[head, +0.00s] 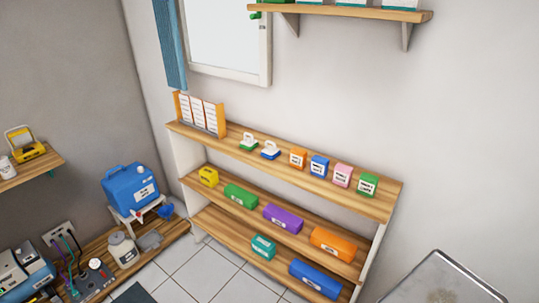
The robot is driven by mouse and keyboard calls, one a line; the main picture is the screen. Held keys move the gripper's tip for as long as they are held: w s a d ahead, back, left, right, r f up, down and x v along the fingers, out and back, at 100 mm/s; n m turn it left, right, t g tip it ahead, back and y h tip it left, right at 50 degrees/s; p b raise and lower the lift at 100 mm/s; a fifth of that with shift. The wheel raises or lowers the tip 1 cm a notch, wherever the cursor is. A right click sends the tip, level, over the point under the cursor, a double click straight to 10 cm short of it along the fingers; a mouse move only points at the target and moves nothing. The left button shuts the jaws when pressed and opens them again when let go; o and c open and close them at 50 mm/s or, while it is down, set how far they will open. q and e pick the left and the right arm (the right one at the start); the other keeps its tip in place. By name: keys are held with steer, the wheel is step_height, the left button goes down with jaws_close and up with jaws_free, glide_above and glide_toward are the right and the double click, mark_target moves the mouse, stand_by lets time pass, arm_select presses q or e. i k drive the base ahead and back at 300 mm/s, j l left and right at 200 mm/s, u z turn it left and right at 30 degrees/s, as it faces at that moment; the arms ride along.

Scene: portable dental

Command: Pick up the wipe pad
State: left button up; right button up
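No object is clearly readable as the wipe pad. Two small white handled blocks stand on the shelf unit's top board, one with a green base (249,142) and one with a blue base (270,150). They look most like pads with handles, but I cannot tell whether either is the wipe pad. Neither of my grippers is in view.
The wooden shelf unit (381,208) also holds small labelled boxes and longer coloured boxes. A card rack (201,114) stands at its top left end. A blue jug (130,189) and devices sit at left. A metal tray (437,283) is at lower right. Tiled floor (206,272) shows in front.

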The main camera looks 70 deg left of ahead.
mark_target(248, 144)
steer(key=k+u, duration=0.15)
steer(key=u, duration=0.3)
steer(key=k+u, duration=0.1)
steer(key=u, duration=0.35)
steer(key=i+u, duration=0.1)
steer(key=u, duration=1.5)
steer(key=i+l+u, duration=0.1)
steer(key=l, duration=0.3)
steer(key=z, duration=1.45)
steer(key=u, duration=1.45)
steer(key=i+j, duration=0.1)
steer(key=i, duration=0.3)
steer(key=i+j, duration=0.1)
steer(key=i, duration=0.25)
